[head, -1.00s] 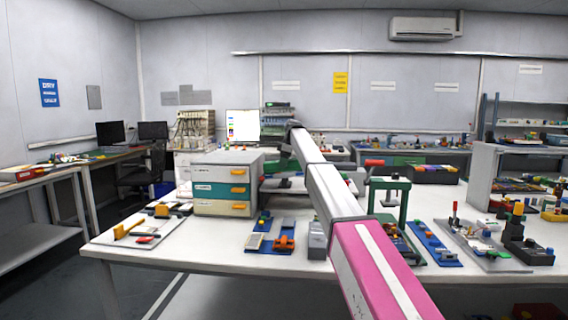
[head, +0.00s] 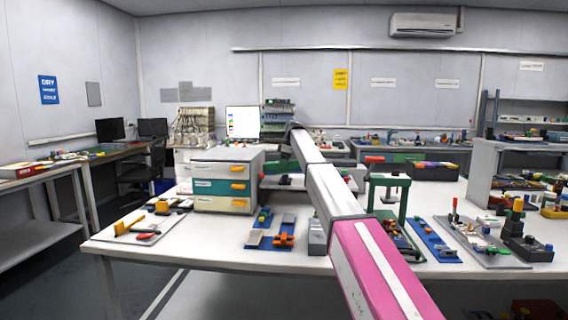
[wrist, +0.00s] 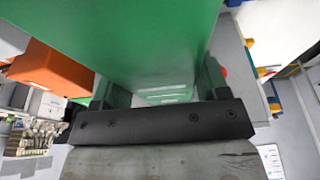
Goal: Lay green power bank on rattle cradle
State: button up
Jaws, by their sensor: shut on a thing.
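My gripper (wrist: 164,88) is shut on the green power bank (wrist: 120,35), whose broad green face fills the upper middle of the wrist view. The power bank lies between the two dark fingers, and its far end runs out of the picture. In the head view my arm reaches over the white table, and its far end is near the drawer unit; the fingers and the power bank cannot be made out there. I cannot tell for sure which fixture is the rattle cradle. A blue plate with orange blocks (head: 283,240) lies on the table left of my arm.
The drawer unit (head: 226,181) stands left of my arm. A green frame (head: 389,181) stands right of it, with a blue strip fixture (head: 434,240) and a grey board (head: 474,242) beyond. A tray of tools (head: 145,229) lies at the left. The table's front-left area is bare.

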aim_at(290, 160)
jog(key=o, duration=1.2)
jog(key=v, duration=1)
jog(key=shift+d+r, duration=0.1)
jog(key=shift+r, duration=0.25)
